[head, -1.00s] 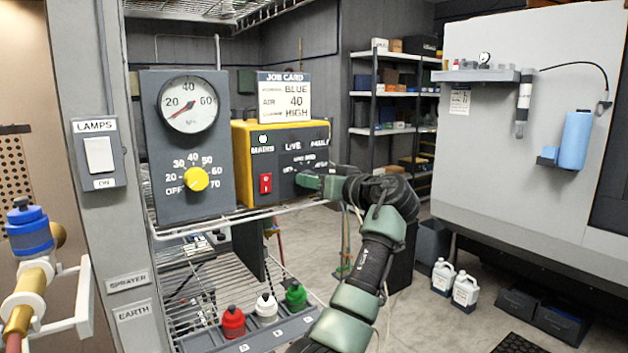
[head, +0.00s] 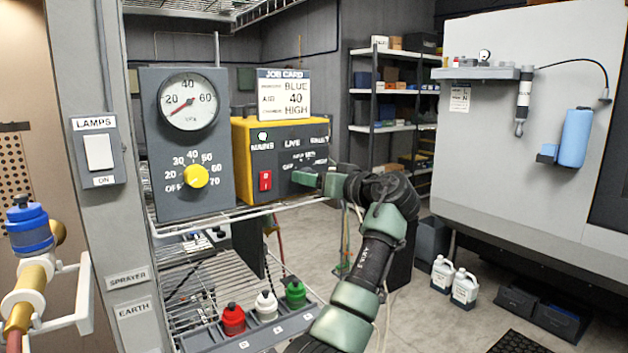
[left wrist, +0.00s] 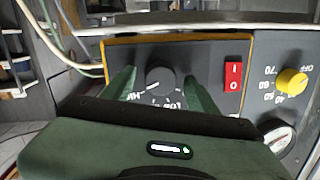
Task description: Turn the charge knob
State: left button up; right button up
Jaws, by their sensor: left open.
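The charge knob (left wrist: 160,80) is a dark round knob on the grey face of the yellow-edged control box (head: 241,160). The left wrist view shows it upside down, between the two green fingers of my left gripper (left wrist: 161,92). The fingers are open, with a small gap visible on each side of the knob. Its white mark points to the lower left there, towards a label that seems to read HIGH. In the head view my left gripper (head: 308,180) is at the box's lower right and mostly hides the knob. My right gripper is not in view.
The job card (head: 284,95) reads BLUE, 40, HIGH. A wire shelf (head: 290,207) edge runs under the box.

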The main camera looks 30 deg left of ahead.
pick_arm(q)
jog(key=b+v, duration=0.3)
jog(key=v, duration=0.4)
jog(key=shift+d, duration=0.35)
